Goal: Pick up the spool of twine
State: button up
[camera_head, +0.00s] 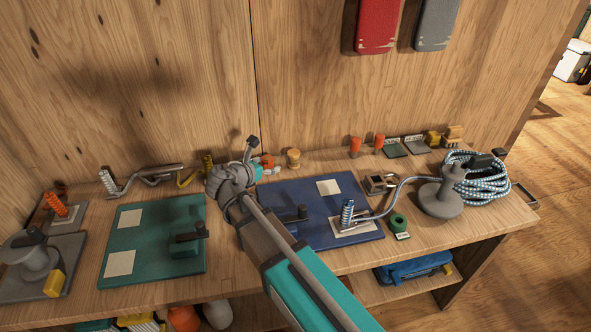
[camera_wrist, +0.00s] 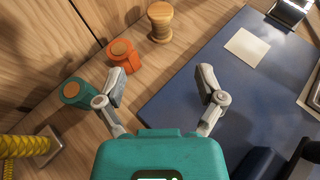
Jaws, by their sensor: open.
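The spool of twine appears to be the tan spool (camera_head: 293,158), standing upright on the bench near the back wall. In the wrist view the tan spool (camera_wrist: 160,22) is at the top, beyond my fingertips. My gripper (camera_wrist: 162,80) is open with nothing between its fingers, which are apart from the tan spool. In the head view my gripper (camera_head: 262,156) is just left of the tan spool and partly hidden by my wrist.
A blue mat (camera_wrist: 205,85) lies to the right. A yellow coil (camera_wrist: 28,146) is at lower left. The wooden wall (camera_head: 180,80) bounds the bench behind.

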jog(key=shift+f+b, duration=0.7)
jog(key=shift+f, duration=0.55)
jog(key=shift+w+d, duration=0.1)
jog(key=shift+w, duration=0.05)
jog(key=b, duration=0.3)
send_near(291, 160)
jog(key=x, duration=0.3)
jog(key=shift+w+d+f, duration=0.1)
jog(key=shift+w+f, duration=0.1)
jog(key=shift+f, duration=0.05)
jog(key=shift+w+d+f, duration=0.15)
jog(key=shift+w+d, duration=0.2)
jog(key=shift+w, duration=0.2)
jog(key=shift+b+x, duration=1)
jog(key=shift+x, duration=1.6)
